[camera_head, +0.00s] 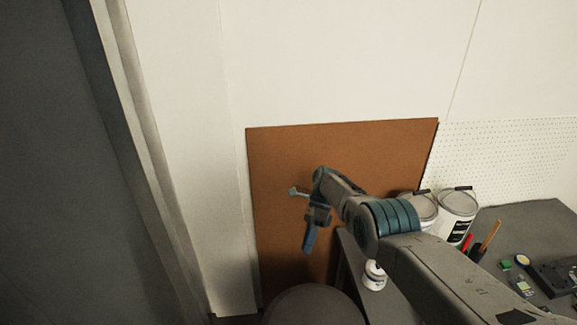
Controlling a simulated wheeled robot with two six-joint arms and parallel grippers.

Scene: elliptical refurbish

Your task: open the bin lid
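A dark grey-brown round top (312,305), which looks like the bin, shows at the bottom edge of the head view. Most of it is cut off by the frame, and I cannot tell a lid seam or handle. My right gripper (300,220) is above it in the picture, in front of a brown board. Its two fingers are spread apart with nothing between them. It is apart from the round top. My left gripper is not in view.
The brown board (275,160) leans on the white wall behind. A dark workbench (530,225) at the right holds paint cans (457,203), a small white jar (374,276) and several tools. A grey panel (40,180) stands at the left.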

